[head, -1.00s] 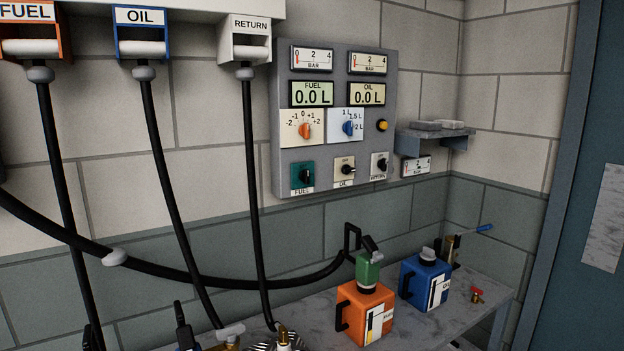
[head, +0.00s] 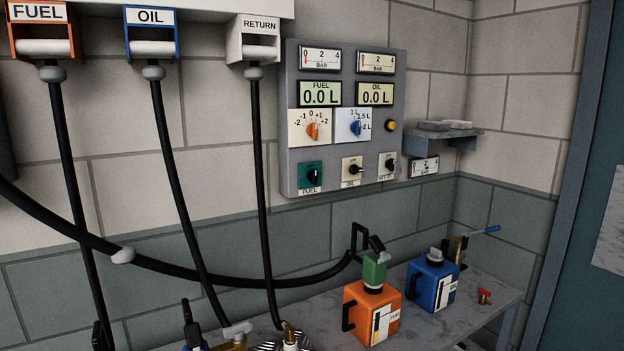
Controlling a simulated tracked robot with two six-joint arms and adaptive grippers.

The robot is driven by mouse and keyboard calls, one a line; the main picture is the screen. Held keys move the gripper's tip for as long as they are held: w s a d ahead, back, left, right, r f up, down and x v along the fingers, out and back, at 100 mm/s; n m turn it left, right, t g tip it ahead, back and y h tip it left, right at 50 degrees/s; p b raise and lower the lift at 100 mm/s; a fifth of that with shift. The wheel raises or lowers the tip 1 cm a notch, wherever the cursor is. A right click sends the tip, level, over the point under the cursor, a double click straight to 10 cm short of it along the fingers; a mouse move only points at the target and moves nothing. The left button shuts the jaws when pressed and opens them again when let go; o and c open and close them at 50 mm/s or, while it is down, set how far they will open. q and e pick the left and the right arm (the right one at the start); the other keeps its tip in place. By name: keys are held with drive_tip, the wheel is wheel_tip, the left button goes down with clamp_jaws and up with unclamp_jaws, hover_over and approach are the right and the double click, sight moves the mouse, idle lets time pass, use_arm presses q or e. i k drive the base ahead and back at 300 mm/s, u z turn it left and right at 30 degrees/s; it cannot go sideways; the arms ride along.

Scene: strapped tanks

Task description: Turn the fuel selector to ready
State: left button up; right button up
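The fuel selector (head: 312,176) is a black knob on a teal plate labelled FUEL, at the lower left of the grey wall panel (head: 344,50). Its exact pointing direction is too small to read. To its right on the panel are a similar black knob on a pale plate labelled OIL (head: 352,170) and a third black knob (head: 389,165) with an unreadable label. The fuel display (head: 320,94) and oil display (head: 376,94) both read 0.0 L. Neither of my grippers shows in the head view.
Black hoses hang from the FUEL (head: 39,30), OIL (head: 151,31) and RETURN (head: 257,38) holders. One hose runs across to a black nozzle at the green-topped orange can (head: 362,305). A blue can (head: 425,288) stands on the marble bench (head: 432,328). A small shelf (head: 450,145) adjoins the panel.

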sight(312, 174)
drive_tip(key=z, duration=1.05)
drive_tip(key=i, duration=0.15)
drive_tip(key=u, duration=2.95)
drive_tip(key=k, duration=1.1)
drive_tip(key=z, duration=1.15)
drive_tip(key=i, duration=1)
drive_tip(key=u, duration=0.35)
